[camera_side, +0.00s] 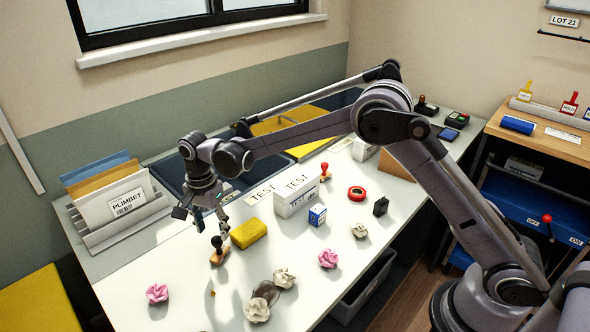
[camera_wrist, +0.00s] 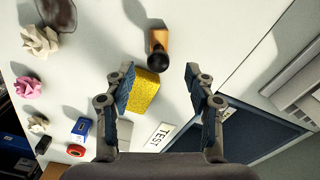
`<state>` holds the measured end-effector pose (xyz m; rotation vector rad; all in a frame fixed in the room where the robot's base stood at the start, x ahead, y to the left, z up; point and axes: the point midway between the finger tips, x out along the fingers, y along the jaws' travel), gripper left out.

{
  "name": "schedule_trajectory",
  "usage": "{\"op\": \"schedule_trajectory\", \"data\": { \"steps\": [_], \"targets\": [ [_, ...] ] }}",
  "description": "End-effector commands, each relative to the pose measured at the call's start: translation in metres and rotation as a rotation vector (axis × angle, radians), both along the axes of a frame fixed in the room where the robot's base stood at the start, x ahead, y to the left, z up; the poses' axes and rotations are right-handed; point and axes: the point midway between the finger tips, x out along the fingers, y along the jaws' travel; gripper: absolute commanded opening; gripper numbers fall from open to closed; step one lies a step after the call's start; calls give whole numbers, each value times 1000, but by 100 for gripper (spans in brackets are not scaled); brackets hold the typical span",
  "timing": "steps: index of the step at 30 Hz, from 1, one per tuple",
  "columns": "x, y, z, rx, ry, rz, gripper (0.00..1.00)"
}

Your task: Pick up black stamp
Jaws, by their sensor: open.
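The black stamp (camera_side: 217,252) stands on the white table, with a wooden base and a dark knobbed handle. In the wrist view the stamp (camera_wrist: 158,45) shows its round dark knob, just beyond the fingertips and between their lines. My gripper (camera_side: 208,222) is above the stamp in the side view, its fingers close to the handle; whether they touch it is hard to tell there. In the wrist view my gripper (camera_wrist: 159,78) is open with nothing between its fingertips. A red-handled stamp (camera_side: 325,172) stands farther back.
A yellow sponge (camera_side: 248,234) lies right beside the stamp. Crumpled paper (camera_side: 157,293), a white box (camera_side: 296,195), a small blue box (camera_side: 317,215) and red tape (camera_side: 356,193) are spread around. A folder rack (camera_side: 120,215) stands at left.

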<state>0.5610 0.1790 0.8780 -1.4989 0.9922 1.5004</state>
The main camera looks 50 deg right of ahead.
Motion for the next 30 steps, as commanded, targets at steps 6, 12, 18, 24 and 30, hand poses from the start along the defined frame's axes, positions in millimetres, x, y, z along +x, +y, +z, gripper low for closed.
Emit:
{"op": "schedule_trajectory", "data": {
  "steps": [6, 12, 18, 24, 30],
  "targets": [
    [0, 0, -27, 0, -1, 1, 55],
    [0, -2, -40, 0, -1, 2, 55],
    [-1, -5, -68, 0, -1, 3, 55],
    [-1, -4, -83, 1, -2, 2, 55],
    [-1, -4, -84, 1, -2, 2, 55]
  ]
}}
